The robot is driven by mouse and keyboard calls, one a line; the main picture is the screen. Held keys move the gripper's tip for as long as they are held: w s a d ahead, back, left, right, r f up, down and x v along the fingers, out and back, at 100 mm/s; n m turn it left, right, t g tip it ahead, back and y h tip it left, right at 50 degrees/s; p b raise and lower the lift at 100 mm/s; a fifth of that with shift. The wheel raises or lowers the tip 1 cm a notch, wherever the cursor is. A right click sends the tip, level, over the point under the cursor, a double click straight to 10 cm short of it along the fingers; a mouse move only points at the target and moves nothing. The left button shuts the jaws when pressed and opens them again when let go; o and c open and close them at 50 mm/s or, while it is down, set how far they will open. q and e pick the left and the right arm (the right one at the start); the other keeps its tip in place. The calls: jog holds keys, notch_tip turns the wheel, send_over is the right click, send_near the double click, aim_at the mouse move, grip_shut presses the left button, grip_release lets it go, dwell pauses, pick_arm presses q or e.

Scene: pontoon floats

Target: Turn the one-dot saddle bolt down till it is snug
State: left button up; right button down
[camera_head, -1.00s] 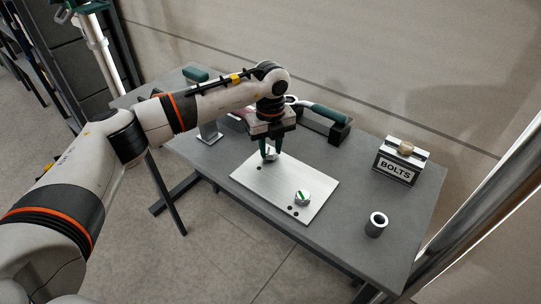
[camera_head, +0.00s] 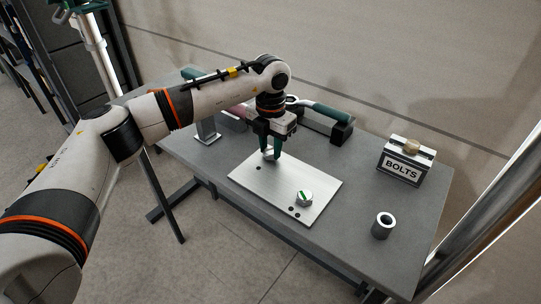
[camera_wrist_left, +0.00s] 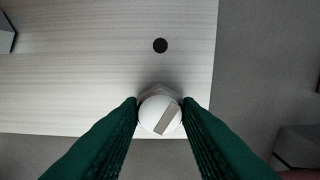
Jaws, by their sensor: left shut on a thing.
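A pale plate (camera_head: 262,192) lies flat on the grey table. My left gripper (camera_head: 270,153) points straight down at the plate's far left part, with its green fingers shut on a round silver bolt head (camera_head: 269,154). In the left wrist view the bolt head (camera_wrist_left: 160,115) sits between the two fingertips (camera_wrist_left: 160,113), with a slanted grey-tan bar across its top. A single dark dot (camera_wrist_left: 160,45) lies on the plate beside this bolt. Its underside is hidden, so I cannot tell how far it is seated. My right gripper is not in view.
A second round bolt head (camera_head: 305,197) with a green bar stands on the plate's near right part, with two dark dots beside it. A box marked BOLTS (camera_head: 403,165) and a grey ring-like cylinder (camera_head: 382,225) stand on the right. A green-handled tool (camera_head: 322,110) rests behind.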

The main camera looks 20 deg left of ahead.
pick_arm(q)
jog(key=m+b, duration=0.1)
jog(key=m, duration=0.2)
jog(key=shift+f, duration=0.1)
jog(key=m+b, duration=0.1)
jog(key=m, duration=0.5)
jog(key=shift+m, duration=0.3)
jog(key=shift+m+b, duration=0.35)
jog(key=shift+m, duration=0.85)
jog(key=o, duration=0.8)
